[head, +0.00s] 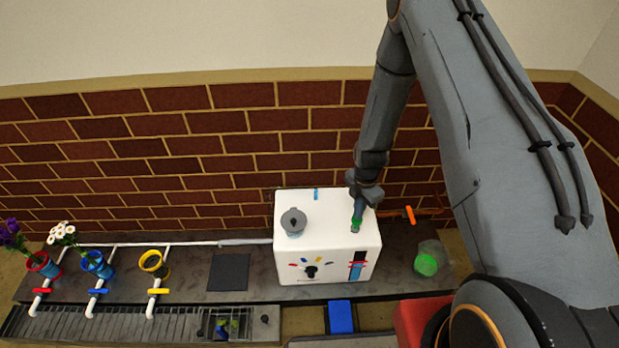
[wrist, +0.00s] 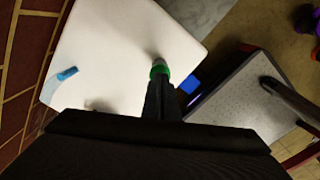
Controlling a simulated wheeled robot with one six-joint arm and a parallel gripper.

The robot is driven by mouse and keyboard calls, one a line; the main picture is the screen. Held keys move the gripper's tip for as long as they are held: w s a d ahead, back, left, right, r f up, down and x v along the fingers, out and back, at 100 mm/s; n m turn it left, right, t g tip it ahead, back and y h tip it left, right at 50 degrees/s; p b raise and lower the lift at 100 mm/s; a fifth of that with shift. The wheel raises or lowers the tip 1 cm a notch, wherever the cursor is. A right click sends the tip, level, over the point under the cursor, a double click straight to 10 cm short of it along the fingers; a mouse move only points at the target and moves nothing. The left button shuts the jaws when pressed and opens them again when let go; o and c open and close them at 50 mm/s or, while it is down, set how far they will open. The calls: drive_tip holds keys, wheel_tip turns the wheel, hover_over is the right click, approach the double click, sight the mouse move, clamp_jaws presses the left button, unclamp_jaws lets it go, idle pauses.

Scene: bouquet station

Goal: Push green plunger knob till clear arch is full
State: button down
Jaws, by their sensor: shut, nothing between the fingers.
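A white box-shaped machine (head: 327,244) stands on the dark bench. The green plunger knob (head: 355,225) is on its top at the right; it also shows in the wrist view (wrist: 159,70), just past my fingertips. My gripper (head: 359,209) is shut and empty, pointing down right at the knob. It seems to touch the knob, but I cannot tell for sure. A pale, see-through curved strip (wrist: 45,92) by a blue clip (wrist: 67,73) at the machine's edge may be the clear arch. Its fill level cannot be made out.
An orange valve handle (head: 410,215) is behind. Red, blue and yellow pots (head: 153,263) on white pipes line the left. A brick wall closes the back.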

drive_tip(key=shift+f+b, duration=0.9)
drive_tip(key=shift+f, duration=0.75)
drive_tip(key=shift+r, duration=0.2)
drive_tip(key=shift+r+p, duration=1.45)
drive_tip(key=shift+r, duration=0.7)
drive_tip(key=shift+f, duration=0.15)
